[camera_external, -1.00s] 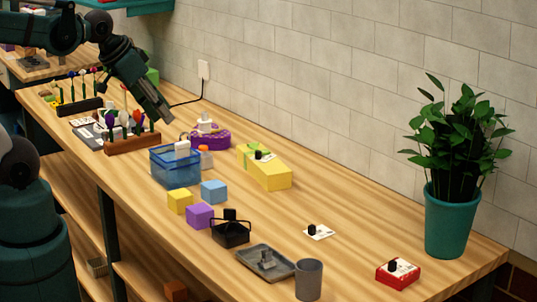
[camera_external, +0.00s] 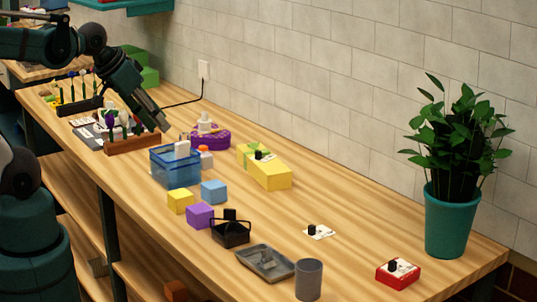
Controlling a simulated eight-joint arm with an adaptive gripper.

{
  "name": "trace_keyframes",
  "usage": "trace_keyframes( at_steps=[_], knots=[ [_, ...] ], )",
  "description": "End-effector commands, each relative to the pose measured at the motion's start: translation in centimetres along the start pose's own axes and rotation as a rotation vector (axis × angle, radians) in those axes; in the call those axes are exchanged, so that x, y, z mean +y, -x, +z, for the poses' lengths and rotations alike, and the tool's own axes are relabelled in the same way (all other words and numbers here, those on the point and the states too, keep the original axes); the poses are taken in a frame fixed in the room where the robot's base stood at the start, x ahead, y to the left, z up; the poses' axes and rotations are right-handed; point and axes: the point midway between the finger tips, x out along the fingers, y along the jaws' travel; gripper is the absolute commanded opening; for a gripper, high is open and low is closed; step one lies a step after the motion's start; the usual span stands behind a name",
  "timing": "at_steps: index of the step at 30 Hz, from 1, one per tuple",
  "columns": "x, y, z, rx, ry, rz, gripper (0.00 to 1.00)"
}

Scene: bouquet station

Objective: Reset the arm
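My gripper (camera_external: 162,125) is at the upper left of the external view, at the end of my dark teal arm. It points down and to the right, above the wooden table (camera_external: 330,205). It is near the right end of a brown wooden rack (camera_external: 133,144) that holds several small upright flower-like pieces. I see nothing clearly held in it. The fingers are too small to tell whether they are open or shut.
A blue translucent bin (camera_external: 175,168) stands just below my gripper, with a purple container (camera_external: 211,138) behind it. Yellow (camera_external: 180,201), blue (camera_external: 214,192) and purple (camera_external: 200,215) cubes lie in front. A potted plant (camera_external: 448,215) stands far right. A tiled wall (camera_external: 330,80) runs behind.

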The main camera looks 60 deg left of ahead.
Motion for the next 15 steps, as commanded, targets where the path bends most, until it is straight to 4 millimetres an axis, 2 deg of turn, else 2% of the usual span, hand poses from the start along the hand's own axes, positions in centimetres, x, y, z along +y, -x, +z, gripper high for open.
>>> trace_keyframes(
  at_steps=[1,6,15],
  knots=[
    [0.0,-1.0,0.7,0.0,0.0,0.0,0.26],
    [0.0,-2.5,1.8,0.0,0.0,0.0,0.26],
    [0.0,-3.1,2.2,0.0,0.0,0.0,0.26]
  ],
)
